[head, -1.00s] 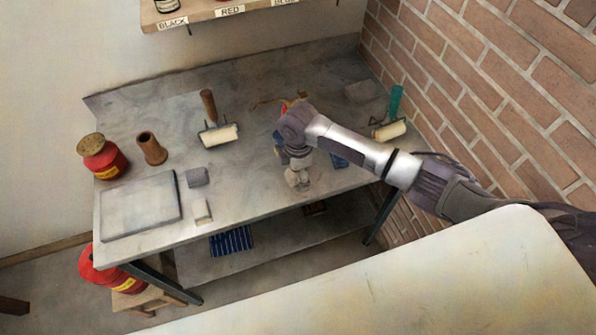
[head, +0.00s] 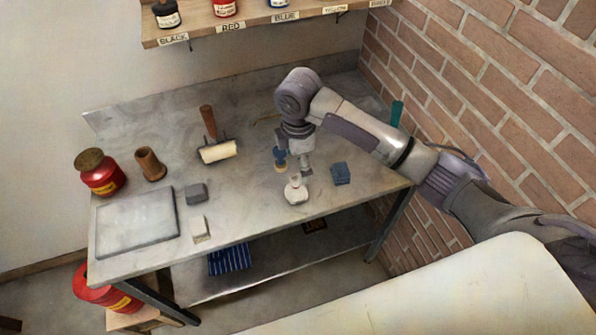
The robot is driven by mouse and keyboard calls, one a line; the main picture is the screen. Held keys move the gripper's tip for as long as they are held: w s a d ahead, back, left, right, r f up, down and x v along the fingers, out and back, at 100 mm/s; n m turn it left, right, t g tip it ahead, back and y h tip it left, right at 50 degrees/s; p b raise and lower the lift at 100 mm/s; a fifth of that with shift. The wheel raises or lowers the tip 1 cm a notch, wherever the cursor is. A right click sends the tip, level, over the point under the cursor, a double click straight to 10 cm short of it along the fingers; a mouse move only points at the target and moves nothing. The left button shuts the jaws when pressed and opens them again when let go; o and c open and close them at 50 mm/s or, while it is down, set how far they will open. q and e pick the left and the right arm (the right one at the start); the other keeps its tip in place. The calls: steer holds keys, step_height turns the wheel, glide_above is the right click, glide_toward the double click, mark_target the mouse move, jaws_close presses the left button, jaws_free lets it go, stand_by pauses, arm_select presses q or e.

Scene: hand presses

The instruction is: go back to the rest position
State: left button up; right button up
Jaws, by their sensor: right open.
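My right gripper (head: 305,166) is open and hangs over the grey worktable (head: 250,200), fingers pointing down, and it appears empty. A small off-white round object with a knob on top (head: 295,190) stands on the table just in front of the fingertips, seemingly apart from them. A blue piece with a tan base (head: 280,161) shows just left of the fingers, partly behind the gripper. A dark blue block (head: 340,173) lies to the right. My left gripper is out of view.
A roller (head: 217,150), grey block (head: 196,194), pale block (head: 200,228), flat slab (head: 137,221), brown pot (head: 150,164) and red can (head: 99,172) stand on the left. A green handle (head: 396,112) shows behind my arm. A brick wall (head: 500,90) bounds the right; a shelf (head: 240,27) overhangs behind.

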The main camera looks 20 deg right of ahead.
steer(key=shift+r, duration=0.2)
steer(key=shift+f, duration=0.1)
steer(key=s+a+f+m+t+y, duration=0.1)
steer(key=s+a+f+m, duration=0.2)
steer(key=s, duration=0.3)
steer(key=s+a+f+m+t+y, duration=0.1)
steer(key=s+a+f+m+y, duration=0.1)
steer(key=s+f+m, duration=0.35)
steer(key=s+d+r+m+t+h, duration=0.1)
steer(key=s+d+r+m+h, duration=0.15)
steer(key=s+d+m, duration=0.8)
steer(key=s+f+n+g+b, duration=0.1)
steer(key=s+f+n, duration=0.1)
steer(key=f, duration=1.3)
steer(key=s+f+n+b, duration=0.1)
steer(key=s+f+b, duration=0.15)
steer(key=f, duration=1.25)
steer(key=s+d+f+g+b, duration=0.1)
steer(key=s+d+f, duration=0.1)
steer(key=s+f, duration=1.4)
steer(key=shift+s+d+f, duration=0.35)
steer(key=shift+f, duration=0.35)
